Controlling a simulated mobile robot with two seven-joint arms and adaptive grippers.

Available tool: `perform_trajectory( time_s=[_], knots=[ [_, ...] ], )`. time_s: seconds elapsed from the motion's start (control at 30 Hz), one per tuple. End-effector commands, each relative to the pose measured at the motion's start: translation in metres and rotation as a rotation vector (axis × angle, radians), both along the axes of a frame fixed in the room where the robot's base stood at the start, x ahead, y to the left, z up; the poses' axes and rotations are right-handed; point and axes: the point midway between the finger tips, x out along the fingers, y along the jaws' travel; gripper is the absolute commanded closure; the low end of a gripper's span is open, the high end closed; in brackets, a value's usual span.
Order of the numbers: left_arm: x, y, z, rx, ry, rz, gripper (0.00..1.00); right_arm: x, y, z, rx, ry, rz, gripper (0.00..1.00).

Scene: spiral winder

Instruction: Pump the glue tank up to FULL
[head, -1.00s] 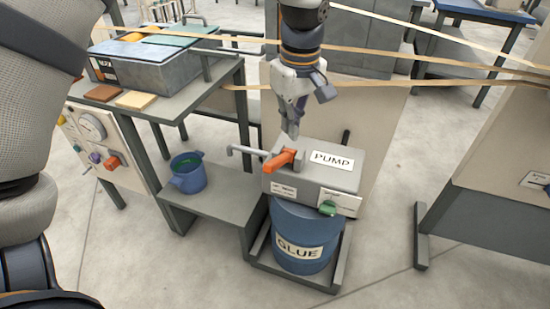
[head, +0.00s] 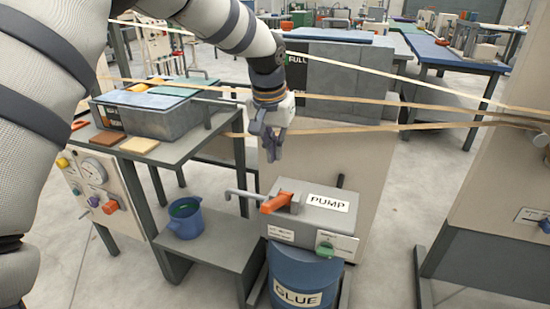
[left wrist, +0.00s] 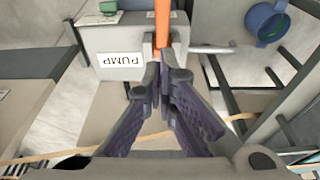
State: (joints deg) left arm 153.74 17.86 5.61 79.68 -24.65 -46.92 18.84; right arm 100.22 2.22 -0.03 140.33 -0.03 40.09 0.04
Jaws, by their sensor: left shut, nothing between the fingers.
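The grey pump box (head: 312,222), labelled PUMP, sits on the blue GLUE drum (head: 300,272). An orange handle (head: 276,203) lies on its top left, with a grey spout (head: 242,195) beside it. In the left wrist view my fingertips (left wrist: 160,72) are together, near the orange handle (left wrist: 162,22) in the picture. Behind stands a large grey tank (head: 345,80) with a dark FULL panel (head: 297,62). My right gripper is not seen.
A blue jug (head: 185,218) stands on the low shelf (head: 215,245) left of the pump. A bench (head: 185,155) with a grey trough is behind it. Floor shows free at the right.

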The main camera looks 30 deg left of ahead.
Motion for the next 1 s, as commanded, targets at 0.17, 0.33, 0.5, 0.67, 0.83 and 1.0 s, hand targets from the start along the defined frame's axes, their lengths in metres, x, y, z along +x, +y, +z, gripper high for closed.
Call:
perform_trajectory(
  time_s=[0.17,0.33,0.5,0.67,0.83,1.0],
  knots=[
    [0.008,0.002,-0.046,0.0,0.01,0.0,1.0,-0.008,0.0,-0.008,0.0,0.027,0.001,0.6],
    [0.012,0.003,-0.076,0.0,0.007,-0.001,1.0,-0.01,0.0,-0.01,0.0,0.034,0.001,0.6],
    [-0.001,0.0,-0.092,0.0,-0.001,-0.001,1.0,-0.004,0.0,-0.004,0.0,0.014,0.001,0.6],
    [-0.005,-0.002,-0.1,-0.001,-0.001,0.0,1.0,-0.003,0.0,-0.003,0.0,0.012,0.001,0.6],
    [-0.006,-0.002,-0.102,0.0,0.0,0.0,1.0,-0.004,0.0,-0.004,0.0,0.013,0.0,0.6],
    [-0.005,-0.001,-0.102,0.0,-0.001,0.0,1.0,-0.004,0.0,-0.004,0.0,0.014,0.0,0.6]
  ],
)
